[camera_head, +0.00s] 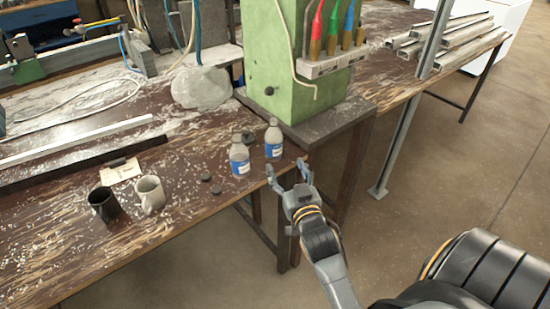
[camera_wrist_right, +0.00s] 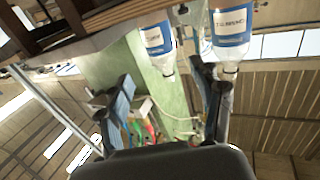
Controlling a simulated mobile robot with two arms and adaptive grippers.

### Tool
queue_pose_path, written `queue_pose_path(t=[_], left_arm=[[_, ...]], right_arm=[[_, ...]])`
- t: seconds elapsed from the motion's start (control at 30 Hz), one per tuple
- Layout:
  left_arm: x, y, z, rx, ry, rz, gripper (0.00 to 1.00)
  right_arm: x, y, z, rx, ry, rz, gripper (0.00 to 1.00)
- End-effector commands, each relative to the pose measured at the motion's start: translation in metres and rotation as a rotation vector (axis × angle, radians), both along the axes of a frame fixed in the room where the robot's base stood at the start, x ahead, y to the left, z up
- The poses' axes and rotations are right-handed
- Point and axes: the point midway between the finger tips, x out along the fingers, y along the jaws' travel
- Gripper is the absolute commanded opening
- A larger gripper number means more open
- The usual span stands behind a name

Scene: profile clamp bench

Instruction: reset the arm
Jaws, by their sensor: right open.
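My right gripper (camera_head: 288,174) is open and empty at the front edge of the bench, near its right end. Its two fingers point toward the bench. Two clear bottles with blue and white labels stand upright just beyond it: the near left bottle (camera_head: 240,158) and the right bottle (camera_head: 273,141). The right wrist view shows the open fingers (camera_wrist_right: 165,95) and the two bottles upside down, one bottle (camera_wrist_right: 157,42) between the fingers in the picture and the other bottle (camera_wrist_right: 230,35) behind the right finger. I see no contact with either. My left gripper is not in view.
A dark mug (camera_head: 103,204) and a pale mug (camera_head: 150,194) stand on the scratched bench (camera_head: 60,245). A green machine (camera_head: 290,80) with colored-handled tools stands behind the bottles. A grey post (camera_head: 405,135) rises at right. Open floor (camera_head: 470,180) lies to the right.

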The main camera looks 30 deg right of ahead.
Motion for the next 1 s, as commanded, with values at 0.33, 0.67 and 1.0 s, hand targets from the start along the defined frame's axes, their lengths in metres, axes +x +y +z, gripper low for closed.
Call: queue_pose_path(t=[0.33,0.67,1.0], left_arm=[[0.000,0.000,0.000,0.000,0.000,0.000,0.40],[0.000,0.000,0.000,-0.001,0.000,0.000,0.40],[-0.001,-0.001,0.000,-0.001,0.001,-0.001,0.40]], right_arm=[[-0.004,0.005,-0.010,0.008,0.060,0.009,0.66],[-0.082,0.070,-0.096,0.077,0.651,0.157,0.66],[-0.186,0.119,-0.135,0.075,1.103,0.325,0.66]])
